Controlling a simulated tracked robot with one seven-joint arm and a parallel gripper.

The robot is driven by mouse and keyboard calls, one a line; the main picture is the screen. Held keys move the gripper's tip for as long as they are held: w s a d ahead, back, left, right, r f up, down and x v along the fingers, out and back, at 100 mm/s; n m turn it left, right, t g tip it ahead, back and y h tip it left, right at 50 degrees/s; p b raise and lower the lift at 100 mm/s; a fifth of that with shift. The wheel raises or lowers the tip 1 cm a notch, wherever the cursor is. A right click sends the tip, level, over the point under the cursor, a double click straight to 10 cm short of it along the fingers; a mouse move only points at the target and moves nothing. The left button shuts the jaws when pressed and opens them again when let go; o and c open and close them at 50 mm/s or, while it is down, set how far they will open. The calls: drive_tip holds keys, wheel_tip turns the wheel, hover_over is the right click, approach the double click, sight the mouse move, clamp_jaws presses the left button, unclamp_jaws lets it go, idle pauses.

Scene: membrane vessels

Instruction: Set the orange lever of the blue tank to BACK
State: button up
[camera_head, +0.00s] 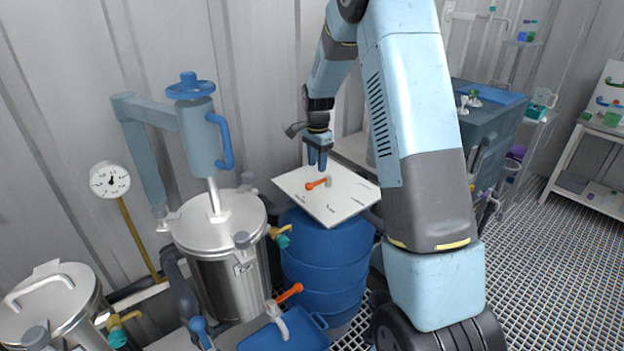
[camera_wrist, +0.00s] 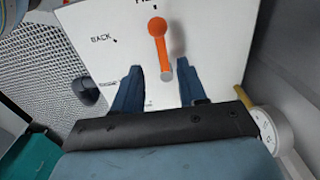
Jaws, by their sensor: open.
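A white board (camera_head: 345,204) lies on top of the blue tank (camera_head: 325,268). The orange lever (camera_head: 317,184) sits on this board, its knob pointing left in the head view. In the wrist view the orange lever (camera_wrist: 158,40) points up toward a label cut off by the frame edge. The word BACK stands on the board (camera_wrist: 75,22) to the left of its knob. My gripper (camera_head: 317,163) is open just above the lever. In the wrist view my gripper (camera_wrist: 160,68) has its fingers on either side of the lever's pivot end, and I see no contact.
A second orange handle (camera_head: 289,293) stands at a blue tub (camera_head: 300,334) in front. A steel vessel (camera_head: 228,275) with a blue handwheel (camera_head: 190,86) stands left of the tank. A gauge (camera_head: 110,180) is farther left. The grating floor (camera_head: 560,260) at right is clear.

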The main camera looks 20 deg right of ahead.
sight(317, 183)
drive_tip(key=shift+f, duration=3.2)
clamp_jaws()
